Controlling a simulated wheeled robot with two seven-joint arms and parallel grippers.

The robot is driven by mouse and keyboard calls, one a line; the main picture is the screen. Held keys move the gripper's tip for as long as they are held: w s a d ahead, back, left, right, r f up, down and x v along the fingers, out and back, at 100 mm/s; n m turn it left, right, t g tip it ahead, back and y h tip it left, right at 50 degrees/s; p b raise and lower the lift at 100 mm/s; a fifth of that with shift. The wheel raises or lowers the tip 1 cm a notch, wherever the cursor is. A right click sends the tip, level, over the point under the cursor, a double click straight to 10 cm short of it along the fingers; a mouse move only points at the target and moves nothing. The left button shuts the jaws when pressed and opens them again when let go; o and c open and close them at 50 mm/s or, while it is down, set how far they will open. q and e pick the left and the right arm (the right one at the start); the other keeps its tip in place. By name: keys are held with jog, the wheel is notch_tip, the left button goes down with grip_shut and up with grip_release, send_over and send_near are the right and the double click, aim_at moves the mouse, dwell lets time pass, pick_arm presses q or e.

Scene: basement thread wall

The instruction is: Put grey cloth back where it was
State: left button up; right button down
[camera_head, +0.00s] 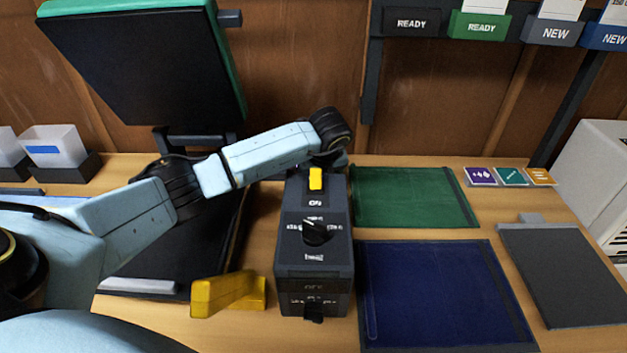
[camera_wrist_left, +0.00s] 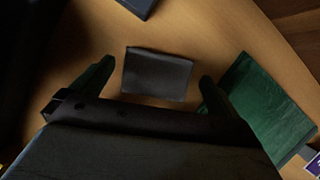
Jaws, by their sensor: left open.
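In the left wrist view, a small dark grey cloth (camera_wrist_left: 157,74) lies flat on the wooden table. My left gripper (camera_wrist_left: 152,86) is open, with one finger on each side of the cloth and a gap between each finger and its edge. The cloth appears empty of any grip. In the head view my left arm reaches across to behind the black switch box (camera_head: 313,245), and the gripper's fingers and the small cloth are hidden there. A larger dark grey mat (camera_head: 562,272) lies at the far right. My right gripper is not in view.
A green cloth (camera_head: 412,197) lies right of the box; it also shows in the left wrist view (camera_wrist_left: 262,105). A blue cloth (camera_head: 440,295) lies in front of it. A yellow block (camera_head: 226,293) stands left of the box. A black screen (camera_head: 140,65) overhangs the left side.

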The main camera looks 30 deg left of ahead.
pick_arm(q)
jog(key=p+v, duration=0.1)
jog(key=v, duration=0.8)
jog(key=shift+r, duration=0.3)
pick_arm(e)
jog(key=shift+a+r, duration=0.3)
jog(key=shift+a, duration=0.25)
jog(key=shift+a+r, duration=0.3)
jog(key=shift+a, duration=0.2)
